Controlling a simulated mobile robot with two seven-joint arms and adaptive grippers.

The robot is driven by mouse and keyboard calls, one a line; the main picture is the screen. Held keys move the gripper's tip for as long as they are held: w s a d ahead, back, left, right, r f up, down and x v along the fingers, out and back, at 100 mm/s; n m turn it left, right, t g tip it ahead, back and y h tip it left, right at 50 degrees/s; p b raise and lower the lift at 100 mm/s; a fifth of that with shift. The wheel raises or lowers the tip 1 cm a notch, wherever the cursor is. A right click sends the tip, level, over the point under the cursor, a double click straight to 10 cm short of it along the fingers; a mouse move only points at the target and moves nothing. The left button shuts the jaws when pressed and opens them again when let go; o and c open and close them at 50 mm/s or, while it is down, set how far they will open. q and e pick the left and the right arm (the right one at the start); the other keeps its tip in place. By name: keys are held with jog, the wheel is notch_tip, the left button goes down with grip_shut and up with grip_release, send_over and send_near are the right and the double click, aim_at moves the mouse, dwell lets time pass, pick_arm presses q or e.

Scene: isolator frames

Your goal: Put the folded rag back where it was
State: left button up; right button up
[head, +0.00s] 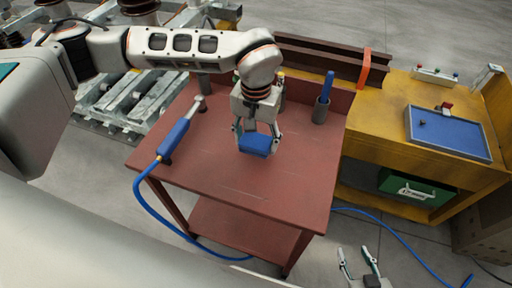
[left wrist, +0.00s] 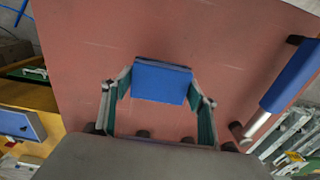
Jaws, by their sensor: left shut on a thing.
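The folded rag (head: 256,145) is a small blue folded block over the red-brown table (head: 210,190). My left gripper (head: 256,136) points down and is shut on it. In the left wrist view the rag (left wrist: 161,82) sits between the two green-padded fingers of my left gripper (left wrist: 160,88). I cannot tell whether the rag touches the tabletop or is held just above it. My right gripper (head: 362,262) is at the bottom of the head view, away from the table, with its two fingers spread apart and nothing between them.
A blue-handled tool (head: 175,138) with a blue hose lies at the table's left. A dark cup with a blue stick (head: 323,105) stands at the back right. An orange-yellow bench (head: 385,135) with a blue tray (head: 409,122) stands to the right. The table's front is clear.

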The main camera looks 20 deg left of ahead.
aim_at(256, 148)
pick_arm(q)
jog(key=shift+f, duration=1.8)
jog(key=shift+f, duration=0.1)
jog(key=o, duration=1.1)
jog(key=shift+c, duration=0.2)
jog(key=shift+r, duration=0.3)
notch_tip(256, 148, up, 10)
jog(key=shift+r, duration=0.85)
